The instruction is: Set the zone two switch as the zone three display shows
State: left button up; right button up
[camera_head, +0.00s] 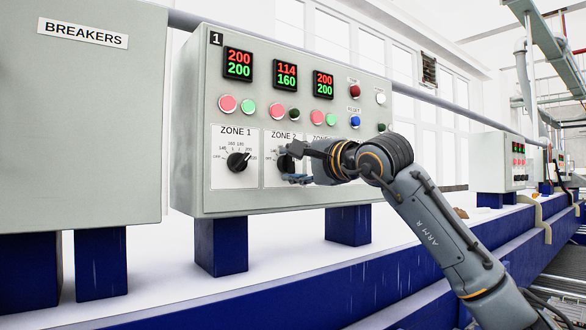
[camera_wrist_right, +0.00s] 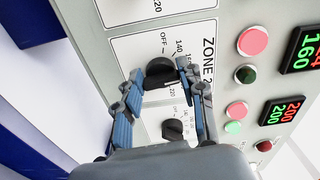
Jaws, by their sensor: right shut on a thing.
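The zone two switch (camera_head: 284,162) is a black knob on a white dial plate of the grey panel (camera_head: 190,130). My right gripper (camera_head: 296,163) is shut on it. In the right wrist view the fingers stand on both sides of the knob (camera_wrist_right: 159,70); "OFF", "140" and "220" show around it. Its exact pointer setting is hard to tell. The zone three display (camera_head: 324,85) reads red 200 over green 200. The zone two display (camera_head: 286,76) reads red 114 over green 160. My left gripper is not in view.
The zone one switch (camera_head: 238,162) is left of my right gripper. The zone three switch (camera_wrist_right: 174,129) is close beside the fingers in the wrist view. Pink and green buttons (camera_head: 249,108) sit above the dials. A breakers box (camera_head: 80,120) stands at the left.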

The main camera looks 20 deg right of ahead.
jog(key=m+b, duration=0.1)
jog(key=m, duration=0.4)
jog(key=shift+m, duration=0.3)
jog(key=shift+d+r+m+b, duration=0.15)
jog(key=shift+m+b, duration=0.5)
jog(key=shift+m, duration=1.55)
jog(key=o, duration=1.2)
jog(key=v, duration=1.2)
